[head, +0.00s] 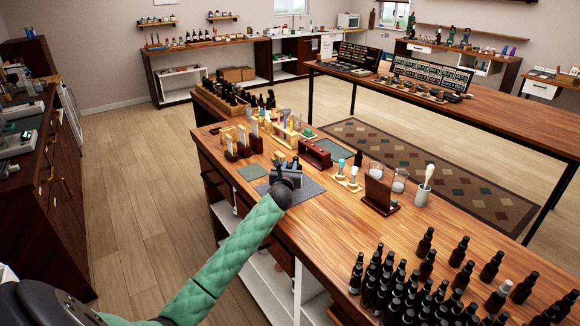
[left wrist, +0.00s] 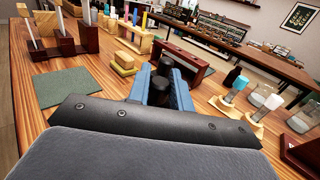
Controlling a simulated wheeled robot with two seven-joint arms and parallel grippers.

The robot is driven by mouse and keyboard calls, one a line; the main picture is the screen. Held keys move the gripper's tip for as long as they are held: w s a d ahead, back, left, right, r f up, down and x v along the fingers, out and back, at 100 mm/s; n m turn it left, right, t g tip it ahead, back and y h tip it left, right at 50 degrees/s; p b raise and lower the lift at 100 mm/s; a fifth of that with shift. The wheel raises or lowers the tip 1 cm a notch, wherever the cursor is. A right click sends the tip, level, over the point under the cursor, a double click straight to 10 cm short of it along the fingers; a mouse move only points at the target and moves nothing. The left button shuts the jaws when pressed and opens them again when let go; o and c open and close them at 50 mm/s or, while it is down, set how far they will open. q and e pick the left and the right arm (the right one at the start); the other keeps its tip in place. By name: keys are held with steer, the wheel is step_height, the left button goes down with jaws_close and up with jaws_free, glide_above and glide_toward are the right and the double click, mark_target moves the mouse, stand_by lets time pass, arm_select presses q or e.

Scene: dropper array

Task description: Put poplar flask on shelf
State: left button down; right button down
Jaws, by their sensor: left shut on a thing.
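My left gripper (head: 286,163) reaches over the near wooden table, above a dark grey mat. In the left wrist view its blue fingers (left wrist: 168,84) are shut on a small dark bottle (left wrist: 160,88) with a black top. I cannot read a label, so I cannot tell whether this is the poplar flask. The head view mostly hides it behind the gripper. A dark red wooden rack (head: 315,153) stands just beyond the gripper; it also shows in the left wrist view (left wrist: 186,62). I cannot tell which shelf is meant; wall shelves (head: 157,23) hang at the back. My right gripper is not in view.
A green mat (head: 252,172) lies left of the gripper, near wooden stands with tubes (head: 243,142). Droppers (head: 348,176), glass jars (head: 399,180) and a wooden holder (head: 379,192) stand to the right. Many black bottles (head: 427,241) crowd the near right end. The aisle floor (head: 130,200) is clear.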

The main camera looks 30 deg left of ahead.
arm_select(q)
steer(key=c, duration=1.6)
jaws_free()
steer(key=shift+f, duration=0.15)
steer(key=shift+c, duration=0.2)
steer(key=o, duration=0.4)
